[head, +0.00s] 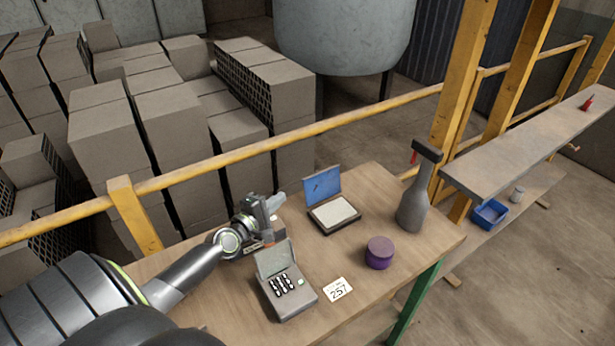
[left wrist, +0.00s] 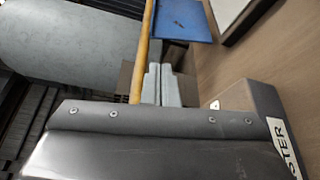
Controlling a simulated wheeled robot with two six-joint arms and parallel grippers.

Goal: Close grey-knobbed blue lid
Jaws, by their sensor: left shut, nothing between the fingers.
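The box with the blue lid (head: 322,187) stands on the workbench with its lid raised, leaning slightly back. Its dark base (head: 322,226) holds a pale flat top. A small dark mark shows on the lid's inner face; I cannot make out the grey knob. My left gripper (head: 279,201) is shut and empty, to the left of the lid and apart from it. In the left wrist view the grey fingertips (left wrist: 160,84) are together, below the blue lid (left wrist: 184,20). The dark edge of the base (left wrist: 238,17) shows at the top right. My right gripper is not in view.

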